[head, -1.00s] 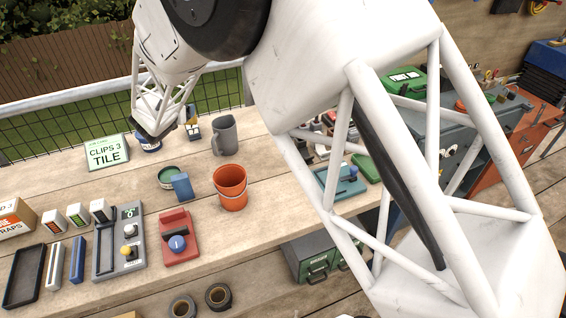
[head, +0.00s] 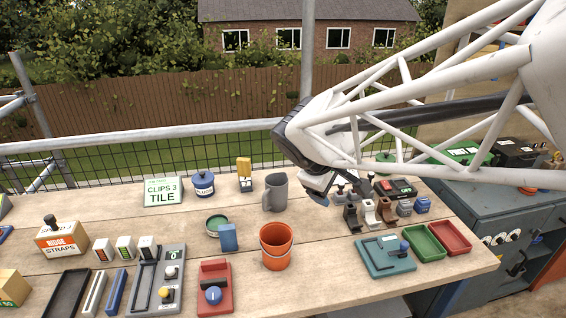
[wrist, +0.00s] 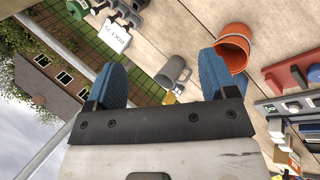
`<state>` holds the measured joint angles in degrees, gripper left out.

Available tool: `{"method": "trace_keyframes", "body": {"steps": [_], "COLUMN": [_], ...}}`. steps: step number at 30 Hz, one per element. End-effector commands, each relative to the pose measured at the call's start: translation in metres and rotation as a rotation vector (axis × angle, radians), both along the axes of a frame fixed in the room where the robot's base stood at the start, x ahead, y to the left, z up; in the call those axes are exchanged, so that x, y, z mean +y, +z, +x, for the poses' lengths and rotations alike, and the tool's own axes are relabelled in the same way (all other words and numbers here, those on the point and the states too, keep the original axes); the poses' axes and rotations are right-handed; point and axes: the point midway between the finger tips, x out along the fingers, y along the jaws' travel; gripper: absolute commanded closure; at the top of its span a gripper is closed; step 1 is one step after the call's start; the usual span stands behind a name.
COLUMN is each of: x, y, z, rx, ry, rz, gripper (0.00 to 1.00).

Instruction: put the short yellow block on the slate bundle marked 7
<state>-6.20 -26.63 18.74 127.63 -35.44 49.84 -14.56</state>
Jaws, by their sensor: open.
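A small yellow block (head: 244,167) stands upright on a dark blue piece with a white label (head: 246,184), behind the bucket and left of the grey mug. In the wrist view a bit of yellow (wrist: 169,98) shows just beyond the mug. No 7 is readable on any piece, so I cannot tell which one is the slate bundle marked 7. My gripper (head: 317,190) hangs over the bench, right of the mug and well apart from the yellow block. In the wrist view its blue fingers (wrist: 162,76) are spread, with nothing between them.
The grey mug (head: 275,192) and orange bucket (head: 276,246) stand mid-bench. A clips sign (head: 163,191) and blue pot (head: 203,183) are at the back left. Several small dark, brown and grey pieces (head: 370,213) stand on the right.

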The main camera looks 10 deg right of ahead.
Motion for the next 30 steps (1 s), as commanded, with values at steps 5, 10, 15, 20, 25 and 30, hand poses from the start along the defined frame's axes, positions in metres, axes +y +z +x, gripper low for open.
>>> {"method": "trace_keyframes", "body": {"steps": [5, 10, 15, 20, 25, 30], "x": [0.000, 0.010, 0.020, 0.024, 0.024, 0.024], "y": [0.002, -0.003, -0.007, -0.009, -0.009, -0.009], "z": [-0.076, -0.131, -0.162, -0.172, -0.172, -0.172], "rx": [-0.047, -0.072, -0.083, -0.085, -0.084, -0.084], "ry": [-0.269, -0.487, -0.618, -0.662, -0.664, -0.663], "rz": [0.234, 0.432, 0.557, 0.600, 0.602, 0.601], "gripper": [0.22, 0.22, 0.22, 0.22, 0.22, 0.22]}}
